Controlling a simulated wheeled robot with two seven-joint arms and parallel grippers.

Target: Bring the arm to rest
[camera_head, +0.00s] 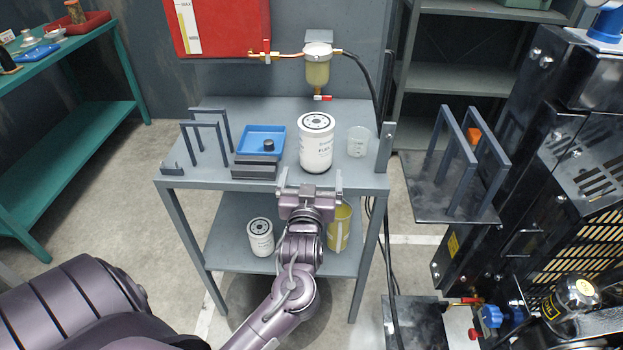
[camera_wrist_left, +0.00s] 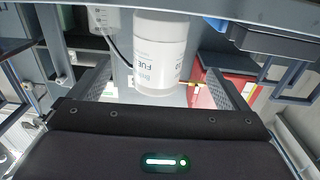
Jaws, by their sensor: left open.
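My left gripper (camera_head: 309,184) is at the front edge of the grey table in the head view. Its jaws are open, with one finger to each side. A white fuel filter (camera_head: 316,142) stands upright on the table just beyond the fingers. In the left wrist view the filter (camera_wrist_left: 160,55) shows upside down between the two fingers (camera_wrist_left: 165,88), and they do not appear to grip it. Whether a finger touches it I cannot tell. My right gripper is not in view.
The grey table (camera_head: 350,182) also bears a blue tray (camera_head: 280,133), a clear beaker (camera_head: 358,141) and grey racks (camera_head: 210,140). A second filter (camera_head: 260,237) and a yellow jug (camera_head: 339,228) stand on its lower shelf. The black engine (camera_head: 545,150) is at right, a green bench (camera_head: 105,65) at left.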

